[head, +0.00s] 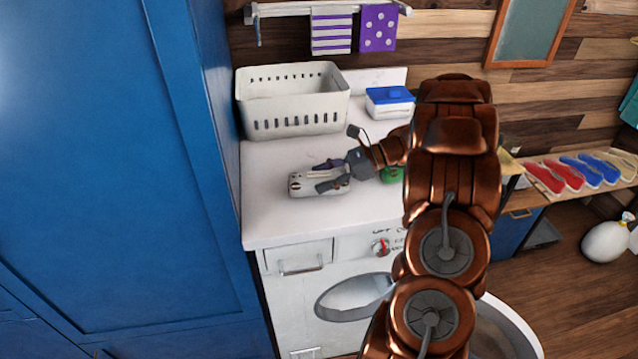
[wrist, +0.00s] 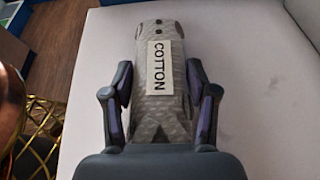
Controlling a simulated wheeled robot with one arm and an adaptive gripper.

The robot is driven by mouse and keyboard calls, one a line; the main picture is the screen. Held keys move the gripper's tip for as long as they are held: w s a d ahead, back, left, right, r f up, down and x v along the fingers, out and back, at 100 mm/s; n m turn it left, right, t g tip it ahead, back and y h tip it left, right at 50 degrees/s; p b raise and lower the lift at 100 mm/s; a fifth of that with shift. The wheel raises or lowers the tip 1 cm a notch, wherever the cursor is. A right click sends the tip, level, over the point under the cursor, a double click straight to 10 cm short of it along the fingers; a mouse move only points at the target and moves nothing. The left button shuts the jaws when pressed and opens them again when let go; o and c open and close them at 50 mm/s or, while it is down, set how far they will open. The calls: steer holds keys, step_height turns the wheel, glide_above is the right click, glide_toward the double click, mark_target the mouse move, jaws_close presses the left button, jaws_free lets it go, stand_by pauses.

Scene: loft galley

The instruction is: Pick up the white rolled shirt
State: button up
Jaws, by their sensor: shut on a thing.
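The white rolled shirt (head: 301,184) lies on the white counter (head: 275,219) above the washing machine in the head view. In the wrist view the rolled shirt (wrist: 163,32) looks greyish, with a "COTTON" label and dark dots. My gripper (head: 333,174) reaches in from the right and is shut on the shirt. In the wrist view my gripper (wrist: 161,95) has one finger on each side of the roll. Whether the roll is lifted off the counter cannot be told.
A white perforated basket (head: 292,104) stands behind on the counter. A blue-lidded box (head: 389,101) is to its right. A green item (head: 391,174) sits partly hidden behind my arm. A tall blue cabinet (head: 120,150) bounds the left. The counter's front left is clear.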

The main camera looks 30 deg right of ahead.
steer(key=c, duration=0.5)
steer(key=shift+c, duration=0.2)
steer(key=shift+r, duration=0.1)
